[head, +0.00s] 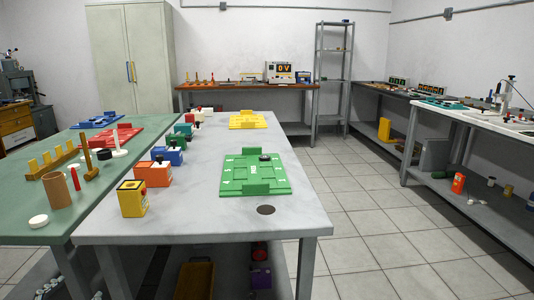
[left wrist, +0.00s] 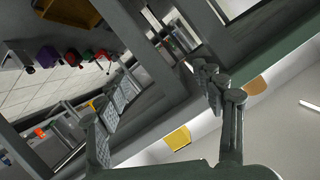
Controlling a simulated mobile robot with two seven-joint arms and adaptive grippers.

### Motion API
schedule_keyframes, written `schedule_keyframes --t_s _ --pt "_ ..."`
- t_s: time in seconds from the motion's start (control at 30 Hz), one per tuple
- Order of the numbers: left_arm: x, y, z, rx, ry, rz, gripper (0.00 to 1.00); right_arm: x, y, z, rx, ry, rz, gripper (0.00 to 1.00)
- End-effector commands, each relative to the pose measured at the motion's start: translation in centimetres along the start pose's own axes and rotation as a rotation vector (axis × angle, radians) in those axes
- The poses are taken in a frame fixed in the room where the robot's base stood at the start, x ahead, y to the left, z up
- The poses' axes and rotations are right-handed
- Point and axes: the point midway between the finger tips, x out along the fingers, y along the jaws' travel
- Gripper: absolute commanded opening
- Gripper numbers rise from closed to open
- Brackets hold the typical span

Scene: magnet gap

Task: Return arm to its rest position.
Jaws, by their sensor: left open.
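My left gripper (left wrist: 162,92) shows in the left wrist view, its two dark fingers spread apart with nothing between them. That view is strongly tilted. A grey table frame and a pale tabletop lie beyond the fingers. A yellow block (left wrist: 178,137) shows past the gap between the fingers, apart from them as far as I can tell. Neither gripper can be made out in the head view. My right gripper is in no view.
In the head view, a grey table (head: 210,222) holds a green fixture (head: 232,185), a yellow fixture (head: 247,122) and a row of coloured boxes including an orange box (head: 153,174). A green table (head: 30,190) adjoins at left. The tiled floor (head: 350,220) at right is clear.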

Motion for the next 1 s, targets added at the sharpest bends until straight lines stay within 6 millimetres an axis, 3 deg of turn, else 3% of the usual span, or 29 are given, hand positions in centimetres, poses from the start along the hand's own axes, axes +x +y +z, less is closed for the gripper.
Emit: schedule_keyframes --t_s 0.03,0.1,0.2,0.33,0.5,0.57,1.0 --pt "-1.0 1.9 3.5 -0.039 -0.11 -0.011 0.68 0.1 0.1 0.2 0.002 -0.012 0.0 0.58" --pt "-2.5 4.7 7.8 -0.062 -0.258 -0.01 0.68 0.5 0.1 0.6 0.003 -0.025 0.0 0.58" --pt "-5.5 9.7 12.8 -0.087 -0.46 0.036 0.68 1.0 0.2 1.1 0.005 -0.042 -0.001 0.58" --pt "-9.8 16.3 16.9 -0.104 -0.673 0.145 0.68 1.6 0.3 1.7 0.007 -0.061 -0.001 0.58" --pt "-14.3 22.4 18.8 -0.109 -0.835 0.282 0.68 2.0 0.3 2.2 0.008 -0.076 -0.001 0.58" --pt "-15.0 23.4 18.9 -0.109 -0.86 0.309 0.68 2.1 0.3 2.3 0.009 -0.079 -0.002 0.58" --pt "-15.0 23.4 18.9 -0.109 -0.86 0.309 0.68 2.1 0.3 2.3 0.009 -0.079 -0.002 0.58"
